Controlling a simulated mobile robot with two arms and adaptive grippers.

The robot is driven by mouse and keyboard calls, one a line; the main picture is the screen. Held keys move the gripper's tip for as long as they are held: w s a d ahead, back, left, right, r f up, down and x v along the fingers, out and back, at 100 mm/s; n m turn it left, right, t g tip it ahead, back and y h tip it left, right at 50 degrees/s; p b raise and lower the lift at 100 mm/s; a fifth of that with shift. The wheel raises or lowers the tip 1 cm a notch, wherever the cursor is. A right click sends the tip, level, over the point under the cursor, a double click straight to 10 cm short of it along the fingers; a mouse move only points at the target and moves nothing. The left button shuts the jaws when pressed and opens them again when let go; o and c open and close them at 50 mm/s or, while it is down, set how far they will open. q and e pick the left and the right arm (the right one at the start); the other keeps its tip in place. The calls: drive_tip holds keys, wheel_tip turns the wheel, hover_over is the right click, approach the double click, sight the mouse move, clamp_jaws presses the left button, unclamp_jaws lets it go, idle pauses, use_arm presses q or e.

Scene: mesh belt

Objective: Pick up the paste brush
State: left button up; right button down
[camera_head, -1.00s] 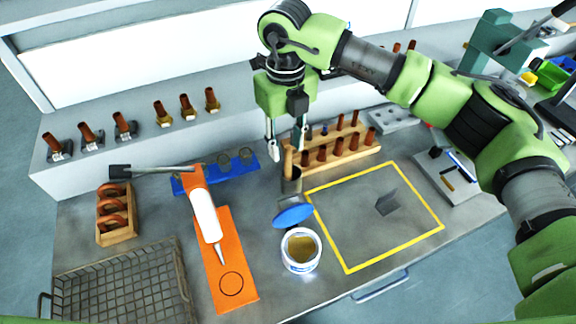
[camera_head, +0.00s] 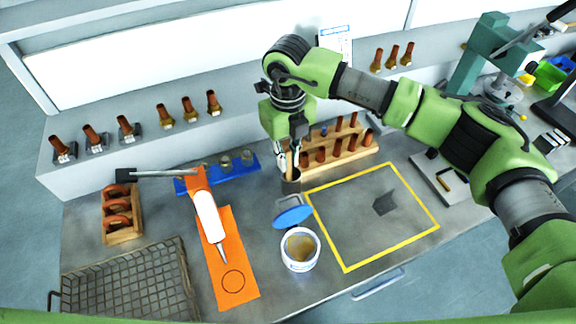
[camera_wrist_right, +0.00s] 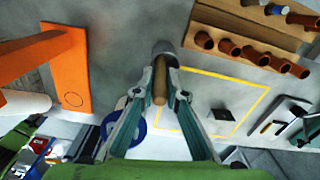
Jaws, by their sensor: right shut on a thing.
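The paste brush (camera_wrist_right: 172,84) has a light wooden handle and stands upright in a grey metal cup (camera_head: 291,184). In the head view its handle shows just above the cup's rim. My right gripper (camera_head: 290,168) is lowered over the cup from above and is shut on the brush handle. In the right wrist view the two fingers (camera_wrist_right: 164,90) lie on either side of the handle. The brush's lower end is hidden inside the cup. My left gripper is not in view.
A white paste tub (camera_head: 300,249) with its blue lid (camera_head: 293,216) stands in front of the cup. A wooden rack (camera_head: 345,157) of brown pieces is close behind right. An orange mat (camera_head: 231,262) with a caulking tube lies left. A yellow-outlined area (camera_head: 345,267) is right.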

drive_tip(key=shift+r+b, duration=0.35)
drive_tip(key=shift+r, duration=0.2)
wheel_tip(320, 180, up, 8)
drive_tip(key=b, duration=0.3)
drive_tip(key=shift+f, duration=0.2)
drive_tip(key=shift+r, duration=0.7)
idle(0.9)
